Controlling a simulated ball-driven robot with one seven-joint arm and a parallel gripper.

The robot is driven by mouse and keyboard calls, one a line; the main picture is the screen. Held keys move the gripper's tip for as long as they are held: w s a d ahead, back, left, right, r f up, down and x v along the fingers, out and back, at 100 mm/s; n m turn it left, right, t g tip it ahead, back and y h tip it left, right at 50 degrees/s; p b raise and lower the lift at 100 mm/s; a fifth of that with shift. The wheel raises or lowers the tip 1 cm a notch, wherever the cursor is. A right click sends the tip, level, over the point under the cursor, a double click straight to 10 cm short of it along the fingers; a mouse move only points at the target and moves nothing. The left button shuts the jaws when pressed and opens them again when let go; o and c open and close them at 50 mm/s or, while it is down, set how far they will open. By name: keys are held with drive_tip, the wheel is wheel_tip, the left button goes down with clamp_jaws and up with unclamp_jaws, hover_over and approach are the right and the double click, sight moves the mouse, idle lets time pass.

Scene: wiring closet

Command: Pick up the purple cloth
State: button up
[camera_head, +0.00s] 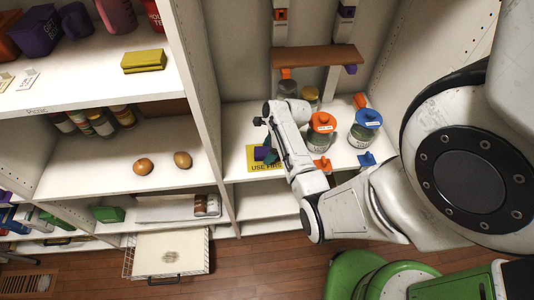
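A small purple thing (262,153), which may be the purple cloth, lies on a yellow "USE FIRST" sheet (255,167) on the middle shelf. A dark green piece is beside it. My arm passes just to its right. The end of my arm, with my gripper (259,121), is above and behind the purple thing in the picture and looks apart from it. The fingers are small and dark, so I cannot tell whether they are open or shut.
Jars with an orange lid (321,122) and a blue lid (367,118) stand right of my forearm. A brown ledge (317,57) is above. A white divider (201,100) separates the left shelves, which hold a yellow block (143,61) and two brown round items.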

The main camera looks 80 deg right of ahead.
drive_tip(key=c, duration=0.7)
wheel_tip(320, 180, up, 10)
drive_tip(key=shift+r, duration=0.25)
drive_tip(key=o, duration=0.4)
drive_tip(key=c, duration=0.3)
drive_tip(key=shift+f+b, duration=2.05)
drive_tip(key=shift+f, duration=3.05)
drive_tip(key=shift+c, duration=0.2)
drive_tip(key=o, duration=1)
drive_tip(key=shift+r, duration=0.1)
